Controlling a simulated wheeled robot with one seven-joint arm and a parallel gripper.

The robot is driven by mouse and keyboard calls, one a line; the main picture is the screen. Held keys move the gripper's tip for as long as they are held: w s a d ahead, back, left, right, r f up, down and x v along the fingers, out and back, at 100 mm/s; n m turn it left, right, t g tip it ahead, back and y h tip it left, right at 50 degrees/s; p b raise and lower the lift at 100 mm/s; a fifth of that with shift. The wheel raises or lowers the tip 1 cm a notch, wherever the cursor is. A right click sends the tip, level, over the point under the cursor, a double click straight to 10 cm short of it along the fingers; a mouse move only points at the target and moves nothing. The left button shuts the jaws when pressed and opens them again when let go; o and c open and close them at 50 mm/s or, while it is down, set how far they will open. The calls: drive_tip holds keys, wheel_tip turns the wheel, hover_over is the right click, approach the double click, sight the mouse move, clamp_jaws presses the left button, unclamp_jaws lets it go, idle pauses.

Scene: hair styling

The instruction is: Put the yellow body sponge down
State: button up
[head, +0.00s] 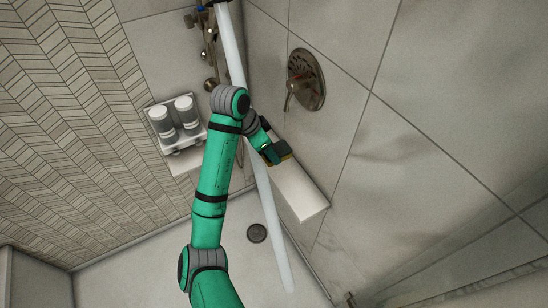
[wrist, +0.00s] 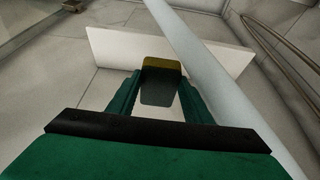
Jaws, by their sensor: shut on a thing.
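My gripper (head: 272,153) is shut on the yellow body sponge (head: 286,157). In the wrist view the sponge (wrist: 162,64) sits between the two green fingers of my gripper (wrist: 160,85). Its far edge shows yellow and the side facing the camera is dark. A white ledge (head: 300,192) juts from the right wall just below the gripper in the head view. In the wrist view the ledge (wrist: 112,47) lies beyond the sponge, and its top looks bare. I cannot tell whether the sponge touches the ledge.
A long pale bar (head: 272,215) runs past the gripper, close to its side. A wall caddy (head: 172,143) with two bottles (head: 186,113) is at left. A shower valve handle (head: 305,80) is on the right wall. The floor around the drain (head: 257,233) is clear.

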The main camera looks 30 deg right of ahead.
drive_tip(key=w+d+f, duration=0.1)
drive_tip(key=w+f, duration=0.1)
drive_tip(key=w, duration=0.1)
drive_tip(key=w+d+f, duration=0.1)
drive_tip(key=w+f, duration=0.2)
drive_tip(key=w, duration=0.1)
drive_tip(key=w+d+f, duration=0.2)
drive_tip(key=w+f, duration=0.1)
drive_tip(key=shift+w, duration=0.15)
drive_tip(key=shift+w+d+f, duration=0.25)
drive_tip(key=shift+w+f, duration=0.2)
drive_tip(key=shift+f, duration=1.65)
drive_tip(key=shift+f, duration=0.15)
drive_tip(key=o, duration=0.9)
